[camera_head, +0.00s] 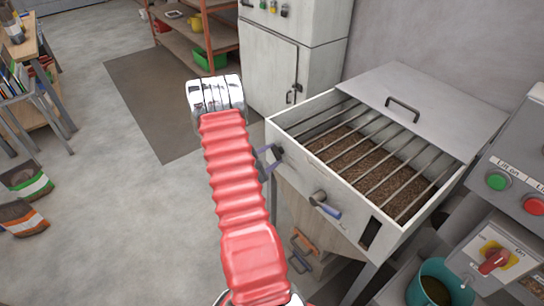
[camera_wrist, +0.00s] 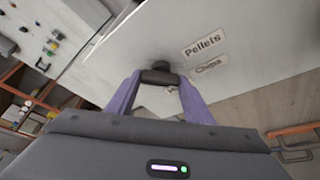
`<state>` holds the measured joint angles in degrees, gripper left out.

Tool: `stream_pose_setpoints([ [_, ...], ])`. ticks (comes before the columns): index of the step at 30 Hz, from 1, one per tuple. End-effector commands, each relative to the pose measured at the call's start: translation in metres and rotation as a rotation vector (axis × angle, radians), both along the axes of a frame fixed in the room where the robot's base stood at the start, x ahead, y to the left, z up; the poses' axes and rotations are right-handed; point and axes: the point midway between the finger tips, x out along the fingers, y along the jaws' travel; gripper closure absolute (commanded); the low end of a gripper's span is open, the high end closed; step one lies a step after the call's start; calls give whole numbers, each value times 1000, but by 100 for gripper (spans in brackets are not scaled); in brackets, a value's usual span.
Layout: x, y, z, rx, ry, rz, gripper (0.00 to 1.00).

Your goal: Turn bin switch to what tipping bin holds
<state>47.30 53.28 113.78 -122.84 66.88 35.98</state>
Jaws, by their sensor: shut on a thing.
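The tipping bin (camera_head: 283,125) stands right of centre in the head view, its lid raised. Brown, fine-grained material (camera_head: 370,165) lies under its grille bars; whether it is pellets or chips is hard to tell from the grains. My gripper (camera_head: 270,157) is at the bin's front left wall. In the wrist view my gripper's purple fingers (camera_wrist: 160,84) are shut on the dark bin switch (camera_wrist: 158,75). Labels "Pellets" (camera_wrist: 204,43) and "Chips" (camera_wrist: 208,66) sit beside it on the pale wall. The switch's pointing direction is hidden.
A control panel (camera_head: 510,190) with green and red buttons and a red rotary switch (camera_head: 494,261) is at the right. A teal bucket (camera_head: 440,285) stands below. Floor at left is mostly clear.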

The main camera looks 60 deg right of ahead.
Motion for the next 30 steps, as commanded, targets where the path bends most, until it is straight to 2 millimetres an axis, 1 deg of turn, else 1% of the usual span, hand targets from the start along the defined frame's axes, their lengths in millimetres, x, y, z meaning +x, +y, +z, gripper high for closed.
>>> stream_pose_setpoints([
  [1,0,0,0,-1,0,1,62],
  [6,0,0,0,-1,0,1,74],
  [7,1,6,0,0,2,2,76],
  [9,1,3,0,-1,1,1,76],
  [19,2,0,0,22,40,2,76],
  [26,3,-1,1,68,130,3,76],
  [30,4,-1,2,108,209,3,76],
])
